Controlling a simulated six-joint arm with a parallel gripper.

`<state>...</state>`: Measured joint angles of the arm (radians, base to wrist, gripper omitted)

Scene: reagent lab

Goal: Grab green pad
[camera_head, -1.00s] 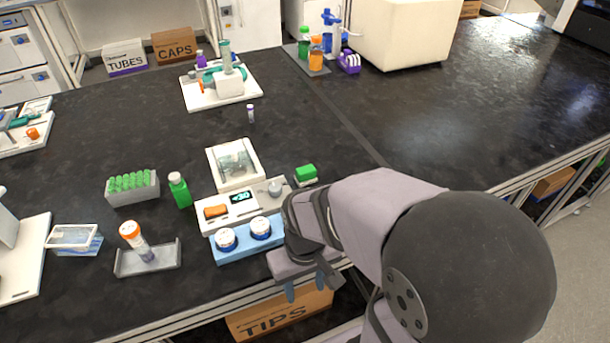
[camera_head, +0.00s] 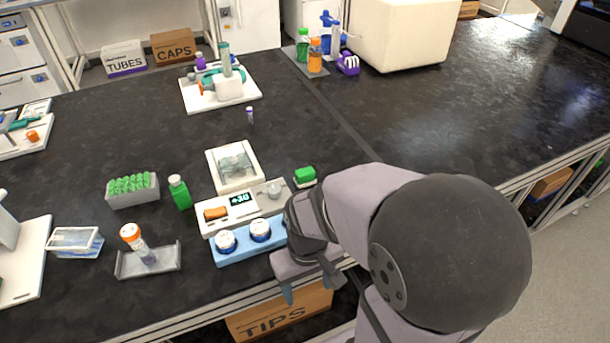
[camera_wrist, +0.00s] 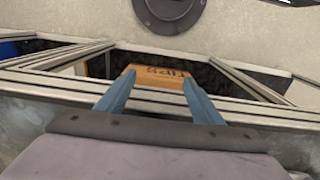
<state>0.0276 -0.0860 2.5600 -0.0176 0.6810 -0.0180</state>
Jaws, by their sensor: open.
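A small green pad (camera_head: 305,174) with a pale lower side sits on the black bench, just right of the white scale and beyond my wrist in the head view. My gripper (camera_head: 310,288) hangs at the bench's front edge, apart from the pad and on the near side of it. In the wrist view my gripper (camera_wrist: 158,82) is open, with nothing between its two blue fingers. The pad is not visible in the wrist view.
The scale (camera_head: 225,214), a blue holder with two round jars (camera_head: 244,253) and a green bottle (camera_head: 180,192) stand left of my wrist. A TIPS box (camera_head: 280,315) sits below the bench edge. The bench beyond the pad is clear.

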